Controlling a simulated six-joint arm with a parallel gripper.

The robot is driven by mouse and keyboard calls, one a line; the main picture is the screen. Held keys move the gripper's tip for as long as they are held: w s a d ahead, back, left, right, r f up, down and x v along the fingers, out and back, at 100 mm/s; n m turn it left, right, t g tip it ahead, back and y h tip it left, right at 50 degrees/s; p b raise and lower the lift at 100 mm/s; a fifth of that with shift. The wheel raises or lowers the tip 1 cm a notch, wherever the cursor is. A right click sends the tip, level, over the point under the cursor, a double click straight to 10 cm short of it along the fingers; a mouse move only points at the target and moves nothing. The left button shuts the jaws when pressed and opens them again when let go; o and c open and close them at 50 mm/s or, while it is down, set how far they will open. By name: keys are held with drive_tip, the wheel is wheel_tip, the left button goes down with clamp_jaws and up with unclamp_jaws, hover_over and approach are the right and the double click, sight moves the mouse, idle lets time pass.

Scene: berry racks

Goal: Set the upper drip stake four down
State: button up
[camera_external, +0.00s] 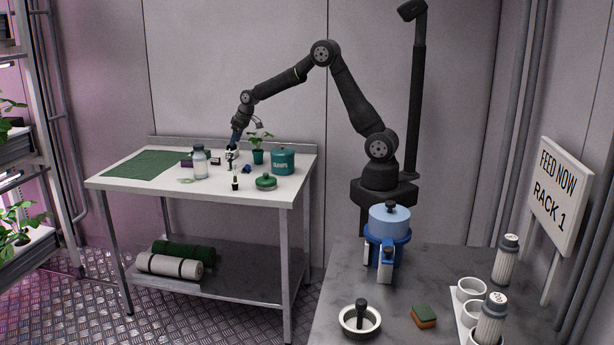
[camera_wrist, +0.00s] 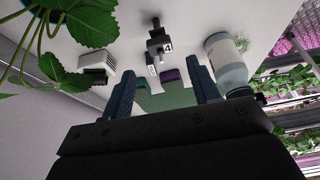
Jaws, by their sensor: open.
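A small dark drip stake with a white "4" mark (camera_wrist: 158,45) stands on the white table in the wrist view, with a pale labelled strip (camera_wrist: 153,70) beside it. My gripper (camera_wrist: 162,92) is open, its two dark blue fingers apart on either side of the view below the stake. No object is clearly held between them. In the external view my gripper (camera_external: 232,150) is low over the table (camera_external: 218,188), left of the potted plant. The small items under it are too small there to tell apart.
A clear bottle (camera_external: 200,164) stands left of my gripper. The plant (camera_external: 258,154), a green canister (camera_external: 283,160) and a round green lid (camera_external: 265,182) are to its right. A small dark bottle (camera_external: 235,184) stands nearer the front. A green mat (camera_external: 146,163) covers the left end.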

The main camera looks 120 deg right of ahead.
sight(229, 154)
drive_tip(key=shift+v, duration=1.4)
drive_tip(key=shift+f, duration=0.1)
drive_tip(key=x, duration=1.1)
drive_tip(key=shift+d+f, duration=0.1)
drive_tip(key=shift+f, duration=0.15)
drive_tip(key=shift+w+d+r, duration=0.15)
drive_tip(key=shift+w+d, duration=0.05)
drive_tip(key=shift+s+a+r, duration=0.1)
drive_tip(key=shift+r, duration=1.55)
drive_tip(key=shift+f, duration=0.1)
